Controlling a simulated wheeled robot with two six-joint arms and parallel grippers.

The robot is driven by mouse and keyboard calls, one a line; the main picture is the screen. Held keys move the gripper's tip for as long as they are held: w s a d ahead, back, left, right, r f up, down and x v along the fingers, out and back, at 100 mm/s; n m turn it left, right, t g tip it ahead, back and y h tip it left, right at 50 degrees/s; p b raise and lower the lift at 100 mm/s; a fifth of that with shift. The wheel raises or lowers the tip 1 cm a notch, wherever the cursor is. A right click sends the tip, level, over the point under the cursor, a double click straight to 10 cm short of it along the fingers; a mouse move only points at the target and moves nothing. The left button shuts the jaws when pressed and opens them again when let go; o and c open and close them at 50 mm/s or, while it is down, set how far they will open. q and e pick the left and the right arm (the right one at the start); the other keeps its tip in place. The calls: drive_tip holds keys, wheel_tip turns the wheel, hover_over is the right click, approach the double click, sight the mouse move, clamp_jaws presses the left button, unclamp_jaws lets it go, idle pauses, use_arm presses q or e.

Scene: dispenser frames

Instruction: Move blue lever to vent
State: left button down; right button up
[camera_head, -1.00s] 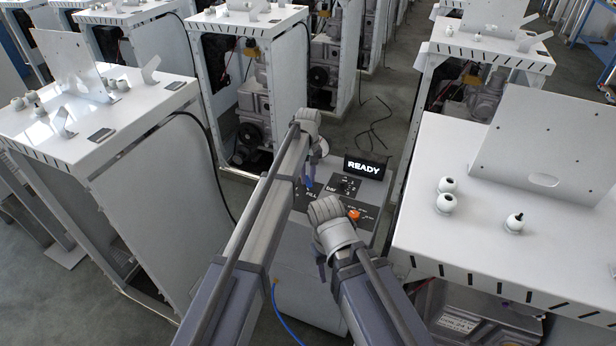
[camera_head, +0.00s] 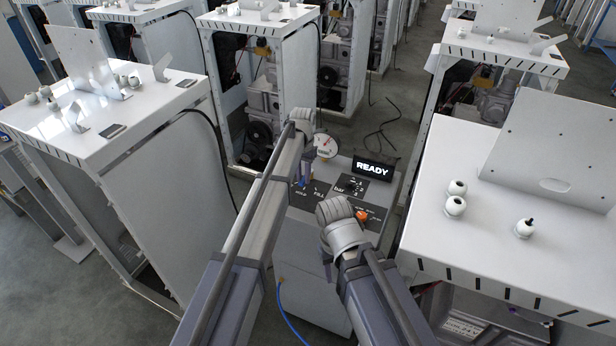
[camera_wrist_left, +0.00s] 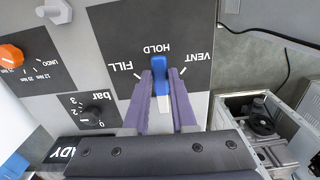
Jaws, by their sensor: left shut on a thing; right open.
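The blue lever (camera_wrist_left: 158,66) sits on a dark panel plate (camera_wrist_left: 190,85) marked FILL, HOLD and VENT, upside down in the left wrist view. Its blue end is close under HOLD, with VENT to the right and FILL to the left; a pale part extends below. My left gripper (camera_wrist_left: 160,82) has its two purple fingers on either side of the lever, shut on it. In the head view the lever (camera_head: 303,183) shows as a small blue patch beside my left arm, which hides part of the panel. My right gripper (camera_head: 328,245) is open over the console's near side; its fingertips are mostly hidden.
White cabinets stand left (camera_head: 110,120) and right (camera_head: 470,245). A blue hose (camera_head: 287,318) hangs in front.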

use_arm(q)
drive_tip(key=a+m, duration=0.1)
drive_tip(key=w+m, duration=0.1)
drive_tip(key=m, duration=0.1)
drive_tip(key=shift+a+m, duration=0.3)
drive_tip(key=shift+a, duration=0.05)
drive_tip(key=shift+w+a+m, duration=0.3)
drive_tip(key=shift+w+m, duration=0.15)
drive_tip(key=shift+m, duration=0.5)
drive_tip(key=shift+w+a+m, duration=0.25)
drive_tip(key=shift+w+m, duration=0.15)
drive_tip(key=shift+m, duration=0.55)
drive_tip(key=c, duration=0.7)
unclamp_jaws()
drive_tip(key=shift+r, duration=0.15)
wheel_tip(320, 180, up, 8)
drive_tip(key=p, duration=0.7)
drive_tip(key=shift+f+p, duration=0.25)
drive_tip(key=shift+p, duration=0.15)
